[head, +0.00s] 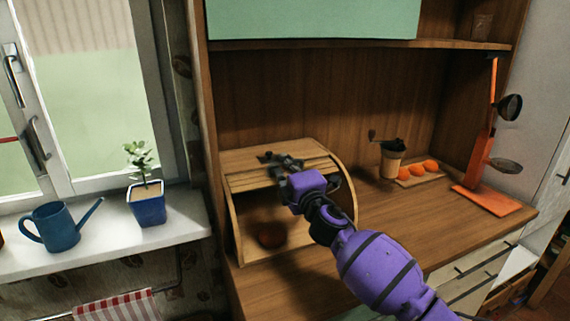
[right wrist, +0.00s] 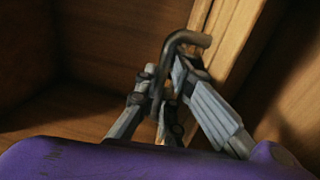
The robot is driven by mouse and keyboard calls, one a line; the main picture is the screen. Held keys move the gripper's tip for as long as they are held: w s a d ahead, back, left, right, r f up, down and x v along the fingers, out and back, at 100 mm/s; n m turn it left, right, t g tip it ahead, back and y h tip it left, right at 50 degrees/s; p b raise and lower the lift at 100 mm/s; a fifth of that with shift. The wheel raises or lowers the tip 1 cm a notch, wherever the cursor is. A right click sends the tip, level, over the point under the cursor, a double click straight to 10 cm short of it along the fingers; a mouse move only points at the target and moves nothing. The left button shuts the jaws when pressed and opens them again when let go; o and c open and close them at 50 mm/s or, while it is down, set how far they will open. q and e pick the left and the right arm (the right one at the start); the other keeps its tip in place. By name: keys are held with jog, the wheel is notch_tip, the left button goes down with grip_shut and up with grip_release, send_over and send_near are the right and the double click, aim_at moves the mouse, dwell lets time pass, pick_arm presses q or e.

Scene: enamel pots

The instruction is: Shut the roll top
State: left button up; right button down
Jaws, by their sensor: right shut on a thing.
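The wooden roll-top box (head: 342,190) stands on the counter at the left, its front largely open. Its slatted roll top (head: 245,181) is gathered near the upper edge. My right gripper (head: 283,166) is at the upper front of the box. In the right wrist view, my right gripper (right wrist: 172,95) has its fingers closed around the dark metal handle (right wrist: 186,40) on the wooden slat. In the head view my gripper and wrist hide part of the slats. My left gripper is not in view.
A grinder (head: 393,160), several orange fruits on a board (head: 418,178) and an orange stand (head: 484,150) occupy the counter's right side. A blue watering can (head: 58,226) and a potted plant (head: 147,203) stand on the windowsill. The counter's middle is clear.

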jog(key=shift+s+f+b, duration=0.1)
jog(key=shift+f+b, duration=0.2)
jog(key=shift+f, duration=0.05)
pick_arm(q)
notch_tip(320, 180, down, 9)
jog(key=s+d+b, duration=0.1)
jog(key=b, duration=0.8)
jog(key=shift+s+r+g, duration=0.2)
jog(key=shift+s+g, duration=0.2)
pick_arm(e)
jog(key=s+d+f+t+y, duration=0.1)
jog(key=s+d+f+t, duration=0.1)
jog(key=s, duration=0.6)
notch_tip(320, 180, down, 3)
jog(key=shift+s+d+r+t, duration=0.2)
jog(key=shift+s+d+t, duration=0.2)
jog(key=shift+d, duration=0.1)
jog(key=c, duration=2.1)
grip_release()
